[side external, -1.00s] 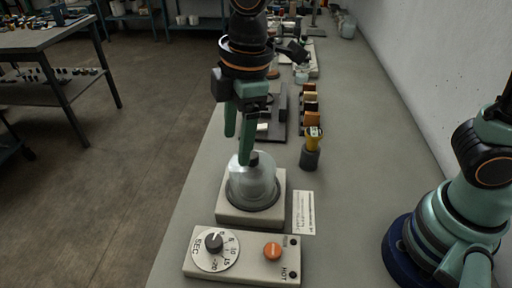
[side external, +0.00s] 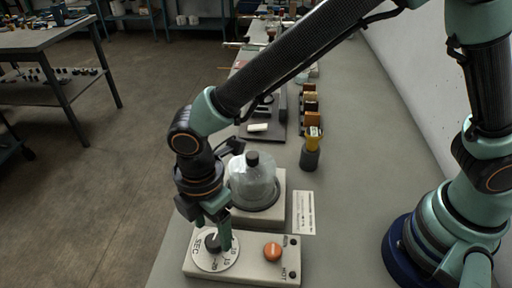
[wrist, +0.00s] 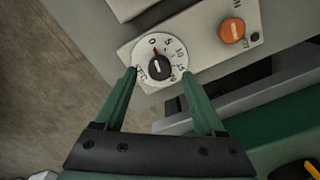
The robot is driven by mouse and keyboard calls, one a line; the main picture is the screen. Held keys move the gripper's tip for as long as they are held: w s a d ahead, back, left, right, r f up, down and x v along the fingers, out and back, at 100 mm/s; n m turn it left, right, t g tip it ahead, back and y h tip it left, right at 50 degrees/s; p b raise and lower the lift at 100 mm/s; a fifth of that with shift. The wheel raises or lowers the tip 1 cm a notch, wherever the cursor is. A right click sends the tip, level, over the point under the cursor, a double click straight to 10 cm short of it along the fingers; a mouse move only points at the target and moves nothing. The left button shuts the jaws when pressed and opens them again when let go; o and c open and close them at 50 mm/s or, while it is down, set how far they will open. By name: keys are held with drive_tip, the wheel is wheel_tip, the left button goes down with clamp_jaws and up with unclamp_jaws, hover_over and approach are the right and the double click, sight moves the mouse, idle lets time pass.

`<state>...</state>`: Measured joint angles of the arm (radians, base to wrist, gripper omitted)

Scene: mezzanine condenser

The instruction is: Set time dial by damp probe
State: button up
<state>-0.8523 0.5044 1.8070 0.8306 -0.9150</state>
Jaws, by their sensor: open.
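The time dial (side external: 205,262) is a white disc marked SEC on the front control box, with a black knob (wrist: 159,68). In the wrist view, the knob's red mark points up and slightly left, near the 0. My gripper (side external: 212,228) is open just above the dial. In the wrist view its green fingertips (wrist: 160,76) stand on either side of the knob; contact cannot be told.
An orange button (side external: 272,252) sits right of the dial. A clear dome (side external: 252,182) with a black knob stands on a pale base just behind the box. A printed card (side external: 303,212), too small to read, lies to its right. Bench right of the card is clear.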

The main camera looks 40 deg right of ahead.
sight(212, 242)
drive_tip(key=shift+f, duration=1.4)
drive_tip(key=shift+c, duration=0.4)
clamp_jaws()
